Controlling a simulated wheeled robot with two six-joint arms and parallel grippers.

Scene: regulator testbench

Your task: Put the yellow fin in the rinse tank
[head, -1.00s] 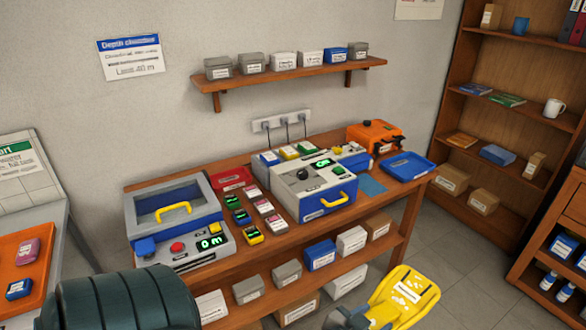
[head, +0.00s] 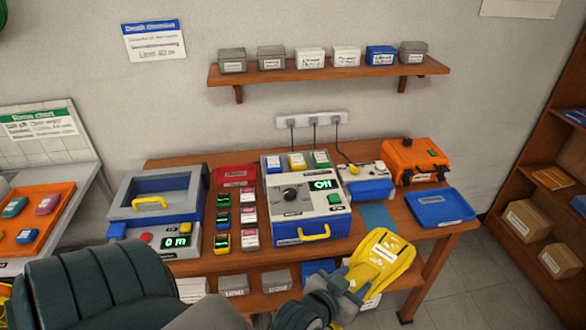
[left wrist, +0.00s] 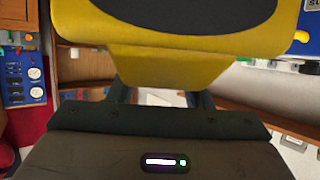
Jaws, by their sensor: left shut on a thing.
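I cannot pick out a rinse tank for certain in these views. My right gripper is not in view.
The wooden bench (head: 400,290) carries a lidded grey-blue chamber (head: 155,200), a test unit (head: 304,200), an orange case (head: 413,160) and a shallow blue tray (head: 440,206). An orange tray (head: 38,222) is at the left. Floor (head: 480,290) is clear at the right.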

